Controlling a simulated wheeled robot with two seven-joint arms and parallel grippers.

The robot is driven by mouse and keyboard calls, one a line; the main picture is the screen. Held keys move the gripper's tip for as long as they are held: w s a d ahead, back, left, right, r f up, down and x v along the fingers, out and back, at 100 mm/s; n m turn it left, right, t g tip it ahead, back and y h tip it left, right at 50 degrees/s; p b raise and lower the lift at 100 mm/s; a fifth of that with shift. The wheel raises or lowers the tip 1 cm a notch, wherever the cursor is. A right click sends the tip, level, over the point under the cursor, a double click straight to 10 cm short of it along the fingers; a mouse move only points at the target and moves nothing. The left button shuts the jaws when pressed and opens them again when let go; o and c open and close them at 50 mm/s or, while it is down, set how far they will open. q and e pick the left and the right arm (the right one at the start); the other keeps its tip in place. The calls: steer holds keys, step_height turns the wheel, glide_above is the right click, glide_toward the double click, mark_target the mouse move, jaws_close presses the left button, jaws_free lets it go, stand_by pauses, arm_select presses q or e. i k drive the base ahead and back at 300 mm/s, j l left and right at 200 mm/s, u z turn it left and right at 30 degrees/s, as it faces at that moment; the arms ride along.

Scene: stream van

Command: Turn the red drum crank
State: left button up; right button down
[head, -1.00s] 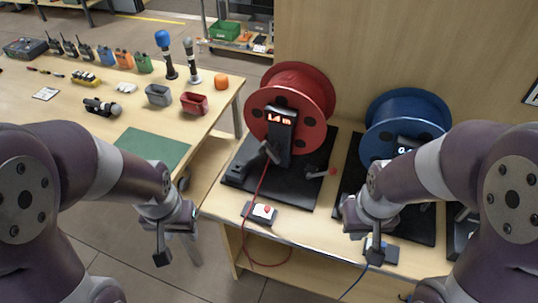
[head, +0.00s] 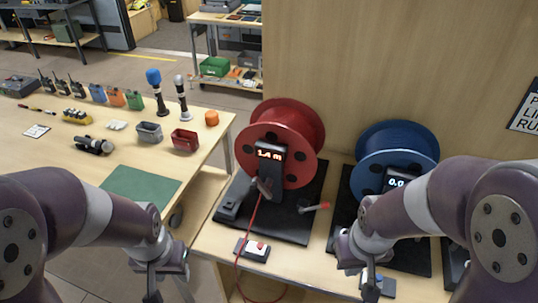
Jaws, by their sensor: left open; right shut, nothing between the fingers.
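The red drum (head: 312,125) stands on a black base plate (head: 290,228) on the bench. Its dark post carries a display (head: 270,154) that appears to read 1.4 m. The crank (head: 318,207) with a red grip sticks out low at the drum's right side. My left gripper (head: 153,292) is open and empty, in front of the bench's left end and apart from the drum. My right gripper (head: 370,288) is shut and empty, low in front of the blue drum, right of and nearer than the red crank. Neither gripper touches the crank.
A blue drum (head: 400,140) with its own display stands close on the right. A red cable runs from the red drum past a white switch box (head: 255,249) and over the bench edge. A table (head: 75,165) with radios, microphones and bins is at left; a wooden wall rises behind.

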mark_target(265, 188)
steer(key=j, duration=0.4)
steer(key=k+j+z, duration=0.1)
steer(key=j, duration=0.35)
steer(key=k+j, duration=0.15)
steer(key=j, duration=0.25)
